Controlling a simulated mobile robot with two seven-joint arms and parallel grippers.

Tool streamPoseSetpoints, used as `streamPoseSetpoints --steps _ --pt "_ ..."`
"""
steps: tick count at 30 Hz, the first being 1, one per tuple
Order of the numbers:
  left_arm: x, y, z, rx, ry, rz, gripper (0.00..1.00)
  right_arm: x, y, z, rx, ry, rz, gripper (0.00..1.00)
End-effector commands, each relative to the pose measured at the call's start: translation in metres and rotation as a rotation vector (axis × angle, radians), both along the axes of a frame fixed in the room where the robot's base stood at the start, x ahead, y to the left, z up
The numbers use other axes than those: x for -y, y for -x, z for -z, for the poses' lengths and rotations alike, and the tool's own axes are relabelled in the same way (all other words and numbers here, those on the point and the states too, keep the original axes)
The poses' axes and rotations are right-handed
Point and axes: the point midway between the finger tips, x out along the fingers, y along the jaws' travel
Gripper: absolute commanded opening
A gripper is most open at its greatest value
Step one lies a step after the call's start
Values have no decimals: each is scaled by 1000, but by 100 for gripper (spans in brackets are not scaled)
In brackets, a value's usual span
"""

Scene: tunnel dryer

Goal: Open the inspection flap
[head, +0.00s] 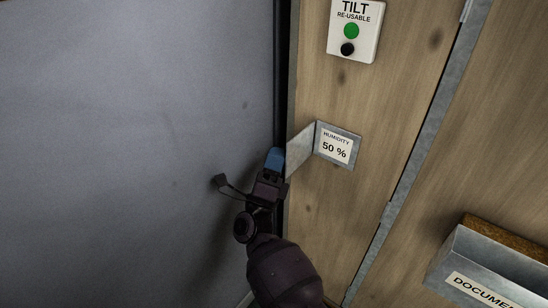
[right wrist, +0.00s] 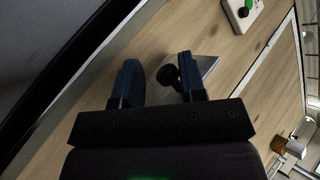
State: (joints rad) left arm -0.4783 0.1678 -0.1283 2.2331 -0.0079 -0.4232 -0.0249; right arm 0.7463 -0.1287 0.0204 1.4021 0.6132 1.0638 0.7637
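The inspection flap (head: 301,142) is a small light metal plate on the wooden panel. It is swung open to the left, standing out from the panel and showing a label (head: 335,146) reading "HUMIDITY 50 %". My right gripper (head: 274,160) is at the flap's free left edge. In the right wrist view, the fingers of my right gripper (right wrist: 158,80) are apart. A round black knob (right wrist: 168,76) shows between them, closer to the right finger, with the flap (right wrist: 208,64) behind. Whether a finger touches the knob or flap is unclear. My left gripper is not in view.
A white tilt indicator (head: 354,30) with a green and a black dot is above the flap. A metal document box (head: 490,265) sticks out at the lower right. A large grey surface (head: 130,140) fills the left. A metal strip (head: 411,172) runs down the panel.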

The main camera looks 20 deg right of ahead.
Motion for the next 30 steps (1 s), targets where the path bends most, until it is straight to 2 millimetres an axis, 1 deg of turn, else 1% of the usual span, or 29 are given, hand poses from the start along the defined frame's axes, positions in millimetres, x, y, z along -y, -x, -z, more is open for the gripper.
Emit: streamPoseSetpoints --steps 1,11,14,17,25,30 --pt "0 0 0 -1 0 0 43 4 0 1 0 -2 5 34" --pt "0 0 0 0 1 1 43 4 1 -1 3 -2 7 34" --pt "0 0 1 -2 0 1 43 2 3 2 3 -2 7 34" --pt "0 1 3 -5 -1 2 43 -4 8 10 0 -1 6 34" --pt "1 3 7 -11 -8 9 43 -30 35 44 -4 0 3 34" --pt "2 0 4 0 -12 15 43 -44 50 60 -1 0 3 34"
